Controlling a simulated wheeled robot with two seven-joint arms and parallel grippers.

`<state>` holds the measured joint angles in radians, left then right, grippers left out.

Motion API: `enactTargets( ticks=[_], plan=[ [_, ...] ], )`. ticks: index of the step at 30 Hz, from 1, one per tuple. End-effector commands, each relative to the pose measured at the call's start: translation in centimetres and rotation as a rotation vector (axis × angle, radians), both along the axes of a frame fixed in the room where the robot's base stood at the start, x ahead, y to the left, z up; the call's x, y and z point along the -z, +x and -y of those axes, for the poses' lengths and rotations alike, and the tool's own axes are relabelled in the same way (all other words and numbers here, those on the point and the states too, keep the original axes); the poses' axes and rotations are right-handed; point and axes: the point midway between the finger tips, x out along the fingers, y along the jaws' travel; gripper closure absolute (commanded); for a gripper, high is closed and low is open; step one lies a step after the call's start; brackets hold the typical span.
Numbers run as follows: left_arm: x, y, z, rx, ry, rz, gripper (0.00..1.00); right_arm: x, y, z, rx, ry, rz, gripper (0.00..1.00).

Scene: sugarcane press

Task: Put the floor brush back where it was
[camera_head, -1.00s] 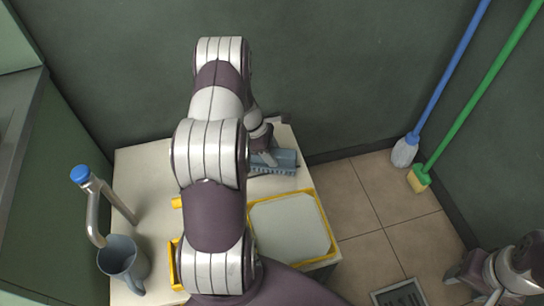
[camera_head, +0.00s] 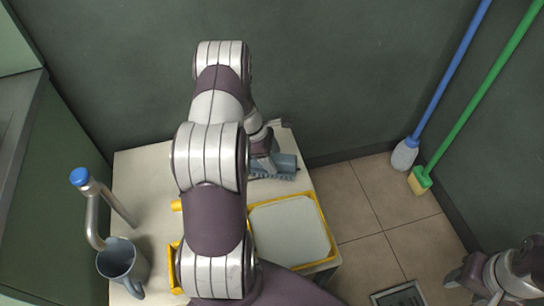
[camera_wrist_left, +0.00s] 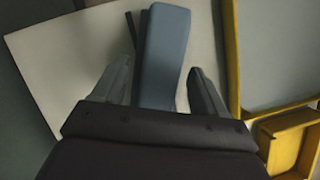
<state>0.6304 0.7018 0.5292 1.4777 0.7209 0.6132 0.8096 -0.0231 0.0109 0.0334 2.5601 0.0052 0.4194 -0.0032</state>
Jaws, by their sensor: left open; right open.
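The floor brush, a blue-grey block with bristles along its near edge (camera_head: 285,169), lies on the cream table top, toward its back right. My left gripper (camera_head: 269,161) is open at the brush's left part and partly hides it. In the left wrist view, the brush (camera_wrist_left: 166,50) reaches in between the open fingers of my left gripper (camera_wrist_left: 162,85), with a gap visible beside the right finger. Whether either finger touches it, I cannot tell. My right gripper (camera_head: 462,287) is open and empty, low at the right over the floor.
A yellow-rimmed tray (camera_head: 322,222) sits at the table's right front. A grey jug (camera_head: 118,262) and a blue-topped tap (camera_head: 80,178) are at left. A blue-handled mop (camera_head: 405,154) and a green-handled broom (camera_head: 420,181) lean in the corner. A drain (camera_head: 398,295) lies in the tiled floor.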

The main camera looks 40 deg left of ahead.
Motion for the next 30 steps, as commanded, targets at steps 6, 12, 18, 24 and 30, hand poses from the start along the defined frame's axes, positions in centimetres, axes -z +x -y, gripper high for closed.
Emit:
enactTargets(
  ticks=[6, 12, 18, 24, 30],
  plan=[
    [-6.0, -1.0, -2.0, -0.003, 0.003, 0.003, 0.27, -3.0, 0.0, 0.0, 0.000, 0.000, 0.001, 0.47],
    [-9.8, -1.9, -3.5, -0.002, 0.002, 0.001, 0.27, -4.3, 0.0, 0.0, 0.000, 0.000, 0.000, 0.47],
    [-12.8, -2.0, -1.0, 0.198, 0.066, 0.021, 0.27, -4.6, 0.0, 0.0, 0.000, 0.000, 0.000, 0.47],
    [-19.9, -6.7, 12.1, 1.282, 0.366, 0.177, 0.27, -4.5, 0.0, 0.0, 0.000, 0.000, 0.000, 0.47],
    [-22.2, -12.6, 17.5, 1.983, 0.518, 0.315, 0.27, -4.5, 0.0, 0.0, 0.000, 0.000, 0.000, 0.47]
  ],
)
